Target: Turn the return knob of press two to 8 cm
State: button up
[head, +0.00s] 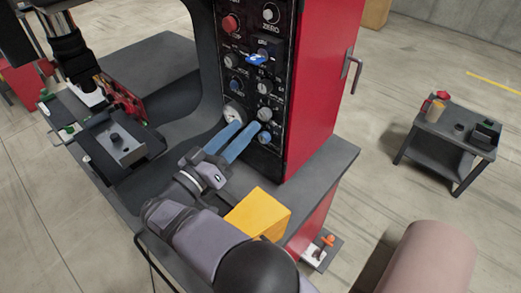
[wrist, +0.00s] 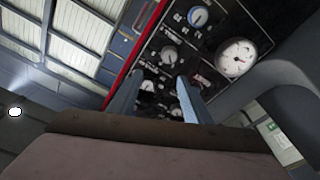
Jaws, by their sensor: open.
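The press's black control panel (head: 262,75) carries several round knobs. Their small labels are too blurred for me to tell which is the return knob. My gripper (head: 249,127) is open, its two blue fingers pointing at the lower part of the panel. A lower knob (head: 265,114) is just above the fingertips and another (head: 264,137) is just beside the right one. In the wrist view my gripper (wrist: 160,78) has small knobs between and beyond its fingers, among them a pale one (wrist: 147,86). I cannot tell whether the fingers touch any knob.
A blue-handled switch (head: 257,57) is higher up. A yellow box (head: 258,212) stands on the ledge near my arm. The red cabinet side (head: 322,85) has a handle.

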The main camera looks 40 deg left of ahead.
aim_at(262, 140)
notch_tip(262, 140, down, 10)
jog(key=a+m+g+h+b, duration=0.1)
jog(key=m+g+h+b, duration=0.1)
jog(key=m+b, duration=0.35)
jog(key=shift+n, duration=0.45)
jog(key=shift+w+f+p, duration=0.1)
jog(key=shift+w+p, duration=1.4)
jog(key=shift+w, duration=2.45)
jog(key=shift+c, duration=0.7)
jog(key=shift+f, duration=0.1)
jog(key=c, duration=0.9)
